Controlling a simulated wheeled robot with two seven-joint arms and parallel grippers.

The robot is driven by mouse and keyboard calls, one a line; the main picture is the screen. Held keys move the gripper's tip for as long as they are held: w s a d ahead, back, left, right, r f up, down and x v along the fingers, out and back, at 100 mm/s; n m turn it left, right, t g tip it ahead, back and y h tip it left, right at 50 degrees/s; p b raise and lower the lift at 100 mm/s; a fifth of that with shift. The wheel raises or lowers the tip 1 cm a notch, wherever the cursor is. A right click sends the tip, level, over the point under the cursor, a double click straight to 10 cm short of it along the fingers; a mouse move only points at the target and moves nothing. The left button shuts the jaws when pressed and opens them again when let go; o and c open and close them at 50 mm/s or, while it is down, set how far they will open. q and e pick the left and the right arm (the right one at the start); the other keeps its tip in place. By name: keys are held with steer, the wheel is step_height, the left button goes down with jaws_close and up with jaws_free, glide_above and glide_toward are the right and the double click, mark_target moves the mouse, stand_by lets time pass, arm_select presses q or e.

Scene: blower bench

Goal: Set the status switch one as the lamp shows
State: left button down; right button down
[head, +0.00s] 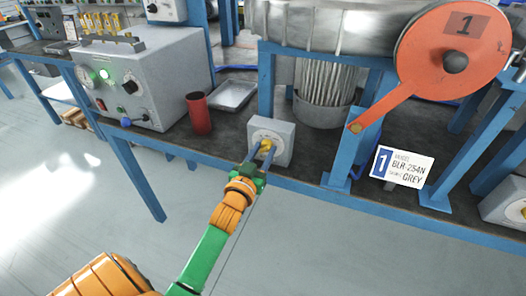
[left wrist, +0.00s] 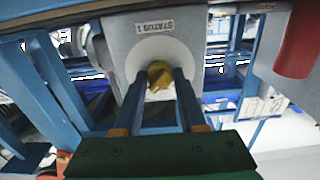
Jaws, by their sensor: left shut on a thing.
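The status switch is a grey box (head: 284,134) on the bench's front edge, with a round white dial and a yellow knob (head: 266,146). In the left wrist view its label reads "STATUS 1" (left wrist: 154,27), upside down, and the yellow knob (left wrist: 160,75) sits between my fingers. My left gripper (head: 262,153) is shut on the yellow knob; the fingers partly hide it, so its exact setting is unclear. A small lamp glows green (head: 103,74) on the grey instrument box (head: 150,85) at the left. My right gripper is in neither view.
A red cylinder (head: 198,114) and a metal tray (head: 234,95) stand left of the switch. A blue frame post, a sign (head: 403,166) reading "1, BLR-254N, GREY" and an orange lever (head: 440,60) marked 1 stand to the right. The floor in front is clear.

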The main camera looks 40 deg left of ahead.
arm_select(q)
steer(key=shift+c, duration=2.4)
jaws_free()
steer(key=v, duration=0.7)
steer(key=shift+f, duration=0.15)
